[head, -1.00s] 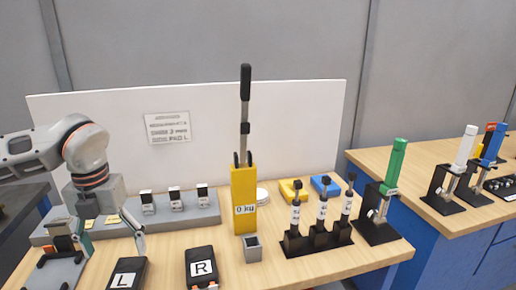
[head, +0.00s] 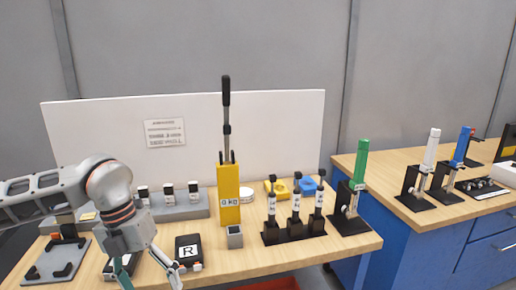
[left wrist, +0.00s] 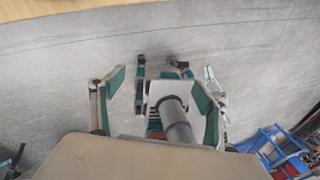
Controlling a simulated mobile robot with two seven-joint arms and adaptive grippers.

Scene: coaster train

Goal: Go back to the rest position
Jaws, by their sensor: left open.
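My left gripper (head: 150,279) is in the lower left of the head view, pointing down at the front edge of the table. Its two fingers are spread and nothing shows between them. It stands in front of the black block marked L (head: 110,268), which it partly hides, and to the left of the black block marked R (head: 188,248). In the left wrist view the spread gripper (left wrist: 158,100) is above the grey floor, with the table edge (left wrist: 60,8) at the top left. My right gripper does not show clearly in either view.
The wooden table (head: 310,252) holds a yellow 0 kg post (head: 229,205) with a tall black lever, a grey cup (head: 234,238), a black rack (head: 295,232) of several handled tools and a green-topped stand (head: 357,185). A grey fixture (head: 50,265) lies at left. A blue bench (head: 410,245) is at right.

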